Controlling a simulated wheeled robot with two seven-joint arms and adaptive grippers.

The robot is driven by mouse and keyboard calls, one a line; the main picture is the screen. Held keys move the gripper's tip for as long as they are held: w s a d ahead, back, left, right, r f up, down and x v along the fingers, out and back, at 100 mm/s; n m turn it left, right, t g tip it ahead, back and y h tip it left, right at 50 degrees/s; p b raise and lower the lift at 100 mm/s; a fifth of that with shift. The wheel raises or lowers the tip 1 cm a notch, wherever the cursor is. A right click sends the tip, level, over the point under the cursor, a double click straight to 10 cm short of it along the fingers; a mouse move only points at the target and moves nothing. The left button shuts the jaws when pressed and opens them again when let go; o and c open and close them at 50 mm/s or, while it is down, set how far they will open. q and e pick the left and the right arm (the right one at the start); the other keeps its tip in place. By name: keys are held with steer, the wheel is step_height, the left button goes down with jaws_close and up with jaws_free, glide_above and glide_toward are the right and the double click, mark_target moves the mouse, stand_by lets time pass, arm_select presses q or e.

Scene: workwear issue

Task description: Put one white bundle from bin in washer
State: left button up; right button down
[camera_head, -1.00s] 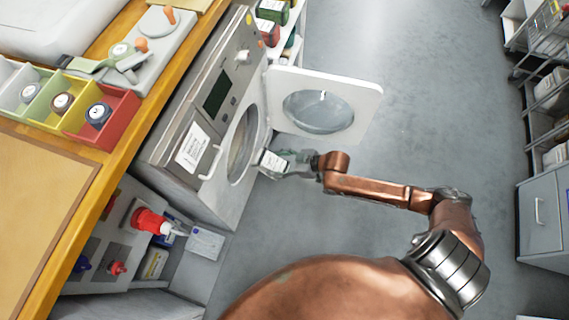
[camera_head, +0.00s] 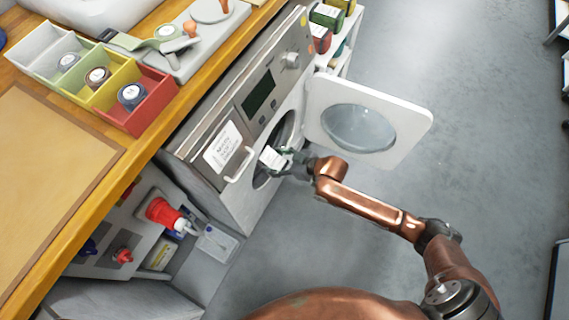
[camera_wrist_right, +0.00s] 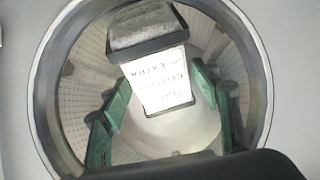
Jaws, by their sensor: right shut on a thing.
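The washer (camera_head: 181,150) stands left of centre in the head view. My right gripper (camera_head: 283,161) is at the mouth of the drum opening, shut on a bundle (camera_head: 270,158) with a white label. In the right wrist view the bundle (camera_wrist_right: 143,24) looks pale grey, with a dark band and a white printed label. The green fingers of the gripper (camera_wrist_right: 158,85) are on either side of it, and the drum (camera_wrist_right: 85,60) is behind. My left gripper and the bin are not in view.
A wooden worktop (camera_head: 150,120) with red, yellow and green compartments (camera_head: 140,110) runs along the left. A grey panel with a red plug (camera_head: 160,211) is below it. Shelves with coloured containers (camera_head: 325,17) stand beyond the washer.

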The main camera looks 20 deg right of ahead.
steer(key=w+a, duration=0.2)
steer(key=w, duration=0.1)
steer(key=w+a+b, duration=0.1)
steer(key=w+a, duration=0.1)
steer(key=w, duration=0.1)
steer(key=w+a, duration=0.2)
steer(key=a, duration=0.1)
steer(key=shift+w+f, duration=0.1)
steer(key=shift+w, duration=0.3)
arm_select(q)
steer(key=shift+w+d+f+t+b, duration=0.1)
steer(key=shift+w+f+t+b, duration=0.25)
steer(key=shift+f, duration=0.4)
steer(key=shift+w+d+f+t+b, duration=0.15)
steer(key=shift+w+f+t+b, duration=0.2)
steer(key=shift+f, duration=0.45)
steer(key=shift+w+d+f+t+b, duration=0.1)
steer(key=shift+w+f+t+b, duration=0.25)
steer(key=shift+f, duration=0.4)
arm_select(e)
steer(key=shift+w+a, duration=0.85)
steer(key=shift+w, duration=0.25)
steer(key=shift+w+a, duration=0.8)
steer(key=shift+w, duration=0.3)
steer(key=c, duration=0.7)
jaws_free()
steer(key=shift+o, duration=0.3)
steer(key=shift+s+d, duration=0.1)
